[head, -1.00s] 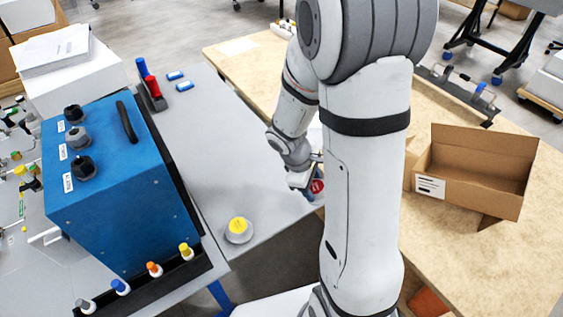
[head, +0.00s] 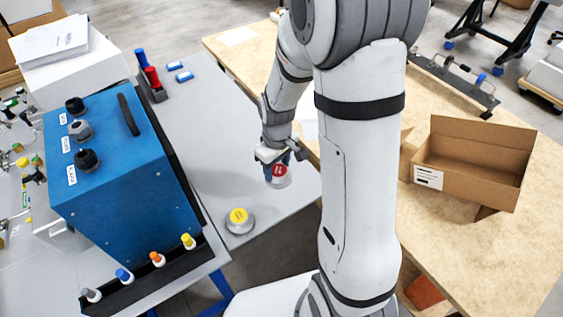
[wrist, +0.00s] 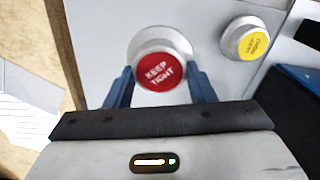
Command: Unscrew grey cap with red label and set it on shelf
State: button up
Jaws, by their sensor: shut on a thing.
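The grey cap with the red label (head: 278,171) is between the fingers of my gripper (head: 279,157), over the right part of the grey table. In the wrist view the cap (wrist: 160,70) faces the camera, its red label reading "KEEP TIGHT". My gripper's blue fingers (wrist: 158,88) are shut on its two sides. Whether anything is under the cap is hidden. A second grey cap with a yellow label (head: 239,218) stands on the table to the lower left, apart from my gripper. I cannot tell which surface is the shelf.
A blue box (head: 125,170) with black knobs and a handle stands on the left. A black rack (head: 170,272) with several small bottles runs along its front. The grey table (head: 210,130) is clear between box and gripper. An open cardboard box (head: 470,165) stands on the right-hand wooden table.

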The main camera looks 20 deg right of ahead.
jog(key=shift+f+b, duration=2.4)
jog(key=shift+f, duration=0.95)
jog(key=shift+s+f+b, duration=0.1)
jog(key=shift+f+b, duration=0.45)
jog(key=shift+f, duration=0.1)
jog(key=o, duration=1.3)
jog(key=shift+s+r+p, duration=0.15)
jog(key=shift+r+p, duration=1.1)
jog(key=shift+r, duration=0.45)
jog(key=shift+s+r+p, duration=0.1)
jog(key=shift+r+p, duration=1.1)
jog(key=shift+r, duration=0.6)
